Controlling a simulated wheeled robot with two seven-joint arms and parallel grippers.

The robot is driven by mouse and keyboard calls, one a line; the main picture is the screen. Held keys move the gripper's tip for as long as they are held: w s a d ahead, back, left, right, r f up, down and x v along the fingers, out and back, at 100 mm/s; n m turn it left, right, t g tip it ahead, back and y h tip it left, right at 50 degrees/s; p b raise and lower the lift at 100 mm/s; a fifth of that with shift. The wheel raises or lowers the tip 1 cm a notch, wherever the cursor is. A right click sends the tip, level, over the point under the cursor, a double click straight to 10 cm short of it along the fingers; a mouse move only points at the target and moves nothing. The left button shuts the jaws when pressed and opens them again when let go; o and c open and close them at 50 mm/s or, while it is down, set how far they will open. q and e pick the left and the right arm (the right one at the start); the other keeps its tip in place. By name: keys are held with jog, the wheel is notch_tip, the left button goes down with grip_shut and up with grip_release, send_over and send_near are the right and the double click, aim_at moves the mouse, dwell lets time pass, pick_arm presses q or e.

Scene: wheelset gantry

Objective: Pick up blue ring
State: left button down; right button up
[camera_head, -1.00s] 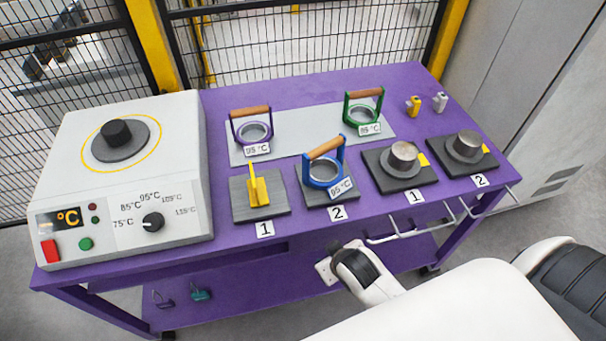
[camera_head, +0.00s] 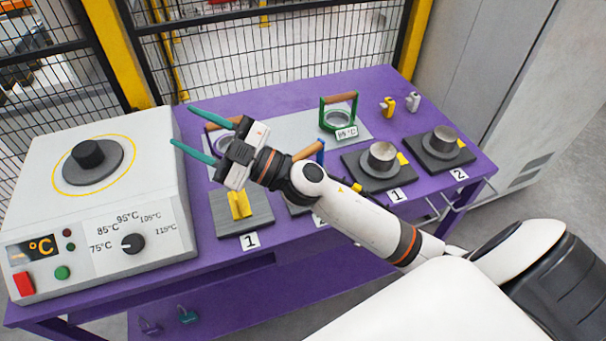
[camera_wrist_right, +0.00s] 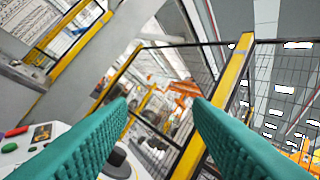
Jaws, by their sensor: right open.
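The blue ring (camera_head: 321,155) stands on the pad marked 2 on the purple table. My right forearm hides most of it in the head view; only part of its wooden handle and a blue upright show. My right gripper (camera_head: 182,125) is open and empty, with two teal fingers pointing left. It is raised above the table's back left, to the left of the blue ring and in front of the purple ring (camera_head: 221,143). In the right wrist view the open fingers (camera_wrist_right: 160,102) frame the fence, and the blue ring is not visible. My left gripper is not in view.
The white heater unit (camera_head: 95,215) stands at the left. A green ring (camera_head: 326,118) stands on the grey mat. Two pads with metal cylinders (camera_head: 380,158) lie at the right. A yellow piece (camera_head: 240,205) stands on pad 1. The fence (camera_head: 280,60) is behind.

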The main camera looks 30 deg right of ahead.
jog(key=s+a+n+g+y, duration=0.2)
jog(key=a+n+g+y, duration=0.15)
jog(key=n+g, duration=0.5)
jog(key=m+g+h, duration=0.4)
jog(key=g+h, duration=0.3)
jog(key=h, duration=1.3)
send_near(304, 152)
jog(key=shift+t, duration=0.25)
jog(key=f, duration=0.5)
jog(key=shift+w+d+f+p, duration=0.15)
jog(key=shift+w+f+p, duration=0.1)
jog(key=shift+f+p, duration=0.45)
jog(key=shift+f, duration=0.25)
jog(key=f, duration=0.2)
jog(key=w+f+p, duration=0.1)
jog(key=f, duration=0.1)
jog(key=shift+d+f, duration=0.1)
jog(key=shift+d, duration=0.2)
